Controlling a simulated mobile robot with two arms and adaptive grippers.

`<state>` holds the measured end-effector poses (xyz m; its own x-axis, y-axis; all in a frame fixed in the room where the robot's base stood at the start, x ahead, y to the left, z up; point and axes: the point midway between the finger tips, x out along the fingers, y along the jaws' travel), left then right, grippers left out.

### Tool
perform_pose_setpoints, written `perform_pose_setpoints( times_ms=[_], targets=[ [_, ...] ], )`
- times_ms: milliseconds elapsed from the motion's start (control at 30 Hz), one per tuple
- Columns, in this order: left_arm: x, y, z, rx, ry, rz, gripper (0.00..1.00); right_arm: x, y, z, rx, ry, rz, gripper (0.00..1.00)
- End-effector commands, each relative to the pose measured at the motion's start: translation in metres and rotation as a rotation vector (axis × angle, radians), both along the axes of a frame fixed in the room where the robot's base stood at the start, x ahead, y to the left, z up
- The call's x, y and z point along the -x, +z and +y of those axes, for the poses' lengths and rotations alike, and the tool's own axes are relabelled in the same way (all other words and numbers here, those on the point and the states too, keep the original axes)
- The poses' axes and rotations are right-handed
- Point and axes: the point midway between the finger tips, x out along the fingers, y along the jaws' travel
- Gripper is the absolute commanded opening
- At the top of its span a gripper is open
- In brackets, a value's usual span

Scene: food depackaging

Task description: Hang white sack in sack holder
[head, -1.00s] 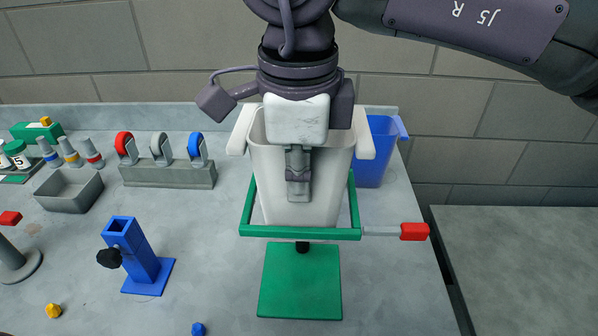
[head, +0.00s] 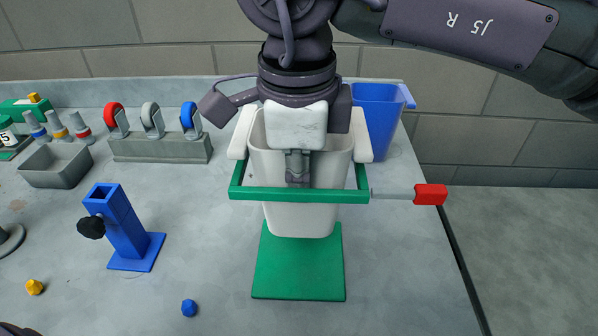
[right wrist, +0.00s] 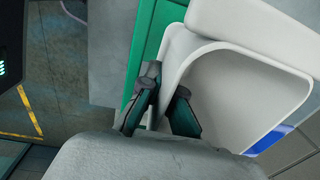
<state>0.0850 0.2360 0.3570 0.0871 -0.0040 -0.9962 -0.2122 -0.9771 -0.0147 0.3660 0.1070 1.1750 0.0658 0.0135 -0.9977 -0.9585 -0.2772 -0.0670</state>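The white sack (head: 302,216) is upright inside the green frame of the sack holder (head: 290,194). Its lower part passes behind the frame's front bar and shows below it. Its white side flaps sit by the frame's side bars; I cannot tell if they rest on them. My right gripper (head: 298,168) is at the sack's near wall. In the right wrist view, the fingers (right wrist: 164,106) are closed around the wall of the sack (right wrist: 235,85), beside the green frame (right wrist: 150,45). The holder's green base (head: 298,275) stands on the table. My left gripper is not in view.
A blue bin (head: 378,118) stands behind the sack to the right. A red-ended handle (head: 430,194) sticks out right from the frame. A blue stand (head: 125,230), a grey tray (head: 57,166) and a ring rack (head: 160,147) are on the left. The table's right front is clear.

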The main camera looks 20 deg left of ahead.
Motion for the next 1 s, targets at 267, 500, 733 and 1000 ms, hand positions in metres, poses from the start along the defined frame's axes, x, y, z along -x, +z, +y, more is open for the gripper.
perform_pose_setpoints(
  times_ms=[267,500,733,1000],
  targets=[
    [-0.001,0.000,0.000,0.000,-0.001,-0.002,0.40,0.000,0.002,0.000,-0.003,-0.001,-0.003,0.04],
    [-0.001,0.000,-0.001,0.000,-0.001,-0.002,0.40,0.000,0.002,0.000,-0.004,-0.001,-0.002,0.35],
    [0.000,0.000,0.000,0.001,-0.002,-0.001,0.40,0.000,0.002,0.000,-0.003,-0.001,-0.002,0.35],
    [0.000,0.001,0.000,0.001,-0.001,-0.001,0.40,0.002,0.034,0.000,-0.006,-0.003,-0.007,0.35]
  ],
)
